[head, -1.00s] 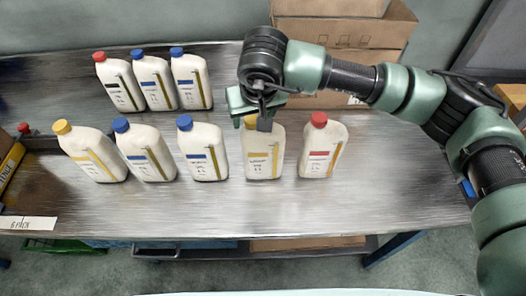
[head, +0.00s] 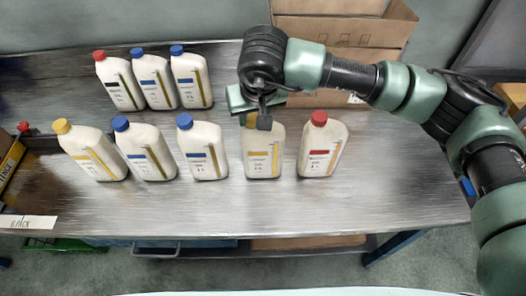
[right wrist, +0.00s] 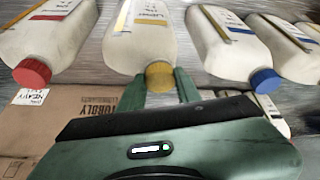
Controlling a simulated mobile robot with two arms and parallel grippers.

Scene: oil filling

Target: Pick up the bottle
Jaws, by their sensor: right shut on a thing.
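A white bottle with a yellow cap and yellow label (head: 262,155) stands upright in the front row on the metal table. My right gripper (head: 256,121) comes from above and is shut on its cap, which it partly hides in the head view. In the right wrist view the two green fingers of my right gripper (right wrist: 160,88) sit on either side of the yellow cap (right wrist: 160,75). The bottle appears to be on the table; I cannot tell if it is lifted. My left gripper is not in view.
A red-capped bottle (head: 321,146) stands just right of it, and a blue-capped bottle (head: 203,152) stands left. Several more bottles fill the left side in two rows. Cardboard boxes (head: 345,40) stand behind. The table's front right (head: 400,190) is clear.

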